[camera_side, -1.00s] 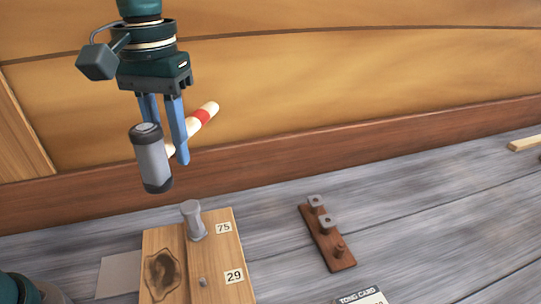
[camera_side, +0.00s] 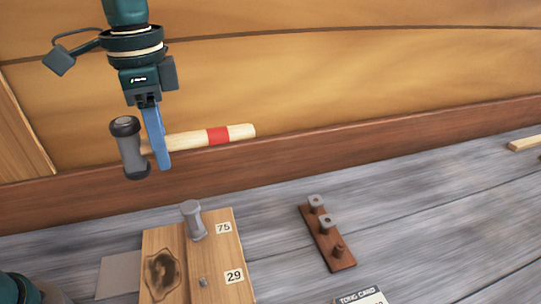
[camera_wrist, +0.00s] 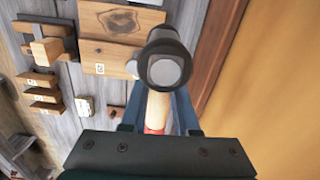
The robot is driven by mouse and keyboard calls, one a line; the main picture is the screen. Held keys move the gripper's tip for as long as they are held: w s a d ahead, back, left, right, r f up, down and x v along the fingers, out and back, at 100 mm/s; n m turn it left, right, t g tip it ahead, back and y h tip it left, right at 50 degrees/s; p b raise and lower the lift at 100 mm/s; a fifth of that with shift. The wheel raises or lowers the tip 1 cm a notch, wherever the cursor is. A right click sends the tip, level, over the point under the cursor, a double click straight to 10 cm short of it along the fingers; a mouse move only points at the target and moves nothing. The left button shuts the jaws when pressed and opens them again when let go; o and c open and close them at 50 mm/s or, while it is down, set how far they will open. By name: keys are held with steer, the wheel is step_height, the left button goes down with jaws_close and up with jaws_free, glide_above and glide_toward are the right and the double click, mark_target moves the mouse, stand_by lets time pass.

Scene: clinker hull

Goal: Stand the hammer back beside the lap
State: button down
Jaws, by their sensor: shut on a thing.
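The hammer has a grey cylindrical head (camera_side: 131,148) with dark ends and a pale wooden handle (camera_side: 190,140) with a red band. My gripper (camera_side: 160,160) is shut on the handle close to the head and holds the hammer in the air, handle pointing right. In the wrist view the hammer head (camera_wrist: 165,65) faces the camera between the fingers, with part of the handle below it. The lap is likely the wooden block (camera_side: 222,262) marked 75 and 29 on the bench below, but I cannot be sure. A grey metal peg (camera_side: 194,220) stands on it.
A brown strip (camera_side: 325,240) with several metal pieces lies right of the block. A card (camera_side: 362,297) lies at the front edge of view. A wooden plank hull wall (camera_side: 350,80) rises behind.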

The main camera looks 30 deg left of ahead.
steer(key=w+d+f+m, duration=0.2)
steer(key=d+m, duration=0.5)
steer(key=m, duration=0.3)
steer(key=w+d+f+m, duration=0.1)
steer(key=d+f+m, duration=0.1)
steer(key=d+m, duration=0.65)
steer(key=shift+s+d+f+m, duration=0.4)
steer(key=shift+f+m, duration=0.2)
steer(key=shift+f, duration=1.35)
steer(key=shift+s+d+f+m, duration=0.4)
steer(key=shift+f+m, duration=0.15)
steer(key=shift+f, duration=1.45)
steer(key=shift+s+d+f+m, duration=0.35)
steer(key=shift+f+m, duration=0.25)
steer(key=shift+f, duration=1.35)
steer(key=shift+w+d+f, duration=0.1)
steer(key=shift+f, duration=0.35)
steer(key=c, duration=0.6)
jaws_free()
steer(key=shift+f+g, duration=0.1)
steer(key=shift+g, duration=0.2)
steer(key=shift+r, duration=4.05)
